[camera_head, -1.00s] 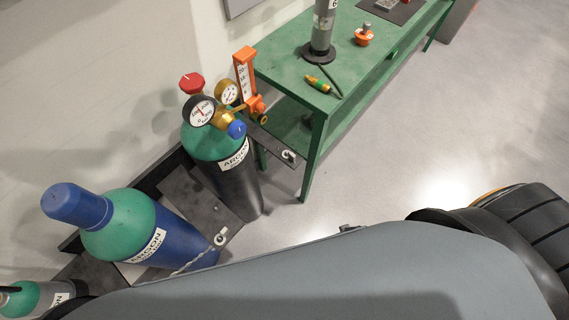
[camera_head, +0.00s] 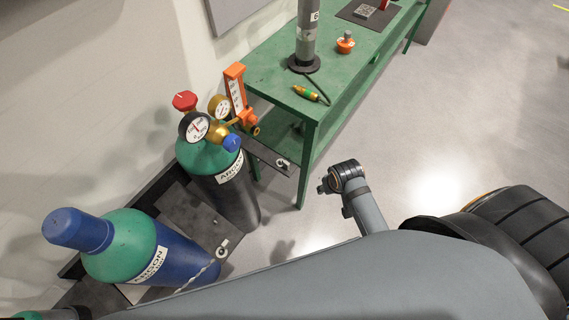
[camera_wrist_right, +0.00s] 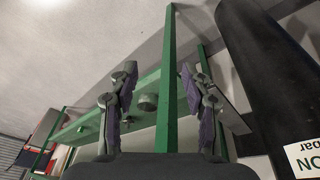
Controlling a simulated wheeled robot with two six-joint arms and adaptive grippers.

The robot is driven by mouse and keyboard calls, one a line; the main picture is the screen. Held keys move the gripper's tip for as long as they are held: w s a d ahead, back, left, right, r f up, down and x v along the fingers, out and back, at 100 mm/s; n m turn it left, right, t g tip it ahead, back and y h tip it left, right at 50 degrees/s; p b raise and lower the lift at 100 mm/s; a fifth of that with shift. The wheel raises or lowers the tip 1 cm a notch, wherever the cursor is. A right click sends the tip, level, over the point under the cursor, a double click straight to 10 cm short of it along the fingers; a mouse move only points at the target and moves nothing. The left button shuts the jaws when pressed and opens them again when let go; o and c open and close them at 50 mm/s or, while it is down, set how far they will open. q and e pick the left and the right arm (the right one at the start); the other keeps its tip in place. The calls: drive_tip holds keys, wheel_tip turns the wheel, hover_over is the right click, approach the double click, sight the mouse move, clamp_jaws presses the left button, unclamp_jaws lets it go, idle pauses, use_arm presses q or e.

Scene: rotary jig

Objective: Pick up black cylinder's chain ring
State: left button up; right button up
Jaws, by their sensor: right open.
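The black cylinder (camera_head: 237,198) has a green top and stands upright in the rack, left of the green bench. Its chain ring (camera_head: 283,163) is a small pale ring at the end of a dark plate, right of the cylinder. The end of my right arm shows right of the ring and apart from it; its fingers are not clear there. In the right wrist view my right gripper (camera_wrist_right: 160,85) is open and empty, with a green bench leg beyond its fingers. The black cylinder (camera_wrist_right: 265,75) is at right there; I cannot make out the ring. My left gripper is out of view.
A regulator with gauges (camera_head: 194,126) sits on the black cylinder. A blue cylinder (camera_head: 178,255) stands at left, with another ring (camera_head: 222,245) and chain. The green bench (camera_head: 268,77) holds a grey column and small parts. Open floor lies right of the bench.

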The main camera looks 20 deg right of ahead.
drive_tip(key=w+a+r+m, duration=0.2)
drive_tip(key=w+r+m, duration=0.2)
drive_tip(key=w, duration=0.1)
wheel_tip(320, 180, up, 3)
drive_tip(key=m+g+y, duration=0.1)
drive_tip(key=m+g, duration=0.2)
drive_tip(key=m, duration=0.3)
hover_over(286, 163)
drive_tip(key=f, duration=0.5)
drive_tip(key=shift+d, duration=0.25)
drive_tip(key=f, duration=0.5)
drive_tip(key=shift+a+f, duration=0.25)
drive_tip(key=shift+f, duration=0.1)
clamp_jaws()
